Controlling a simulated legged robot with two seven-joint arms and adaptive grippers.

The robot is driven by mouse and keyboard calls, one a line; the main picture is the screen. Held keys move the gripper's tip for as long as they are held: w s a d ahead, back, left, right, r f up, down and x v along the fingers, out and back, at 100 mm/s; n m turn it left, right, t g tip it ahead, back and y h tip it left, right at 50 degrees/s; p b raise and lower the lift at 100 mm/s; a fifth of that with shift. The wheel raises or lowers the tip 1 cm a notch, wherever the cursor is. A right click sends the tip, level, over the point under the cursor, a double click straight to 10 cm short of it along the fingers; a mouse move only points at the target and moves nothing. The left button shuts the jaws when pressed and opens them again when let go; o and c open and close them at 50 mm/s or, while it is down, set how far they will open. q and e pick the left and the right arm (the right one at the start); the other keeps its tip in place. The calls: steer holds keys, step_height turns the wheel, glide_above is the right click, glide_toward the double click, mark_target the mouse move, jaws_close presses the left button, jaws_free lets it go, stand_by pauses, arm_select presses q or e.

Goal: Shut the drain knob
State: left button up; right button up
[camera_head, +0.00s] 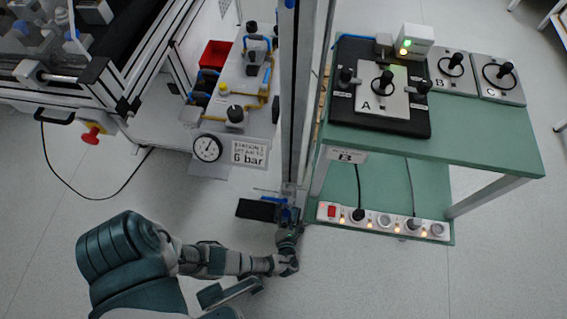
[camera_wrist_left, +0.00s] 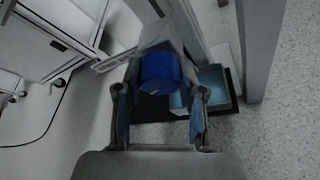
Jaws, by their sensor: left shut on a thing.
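The drain knob is a round blue knob (camera_wrist_left: 160,72) low at the foot of a grey upright post. In the head view a bit of blue (camera_head: 289,214) shows at the post's foot, mostly hidden by the gripper. My left gripper (camera_head: 289,232) reaches it from the front. In the left wrist view its two fingers (camera_wrist_left: 160,108) stand on either side of the blue knob, shut on it. The exact contact is hard to see.
A tall grey post (camera_head: 293,100) rises above the knob. A dark tray (camera_head: 257,210) lies on the floor to its left. A green table (camera_head: 480,150) with a lit power strip (camera_head: 385,222) below stands right. A pressure gauge (camera_head: 207,148) is at left. The front floor is clear.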

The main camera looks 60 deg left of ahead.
arm_select(q)
steer(key=shift+w+d+m+g+y, duration=0.1)
steer(key=shift+d+m+g+y, duration=0.15)
steer(key=shift+m+y, duration=0.45)
steer(key=shift+h, duration=0.3)
steer(key=o, duration=1.1)
steer(key=shift+a+f, duration=0.1)
steer(key=shift+o, duration=0.2)
steer(key=v, duration=1.2)
steer(key=shift+f, duration=0.1)
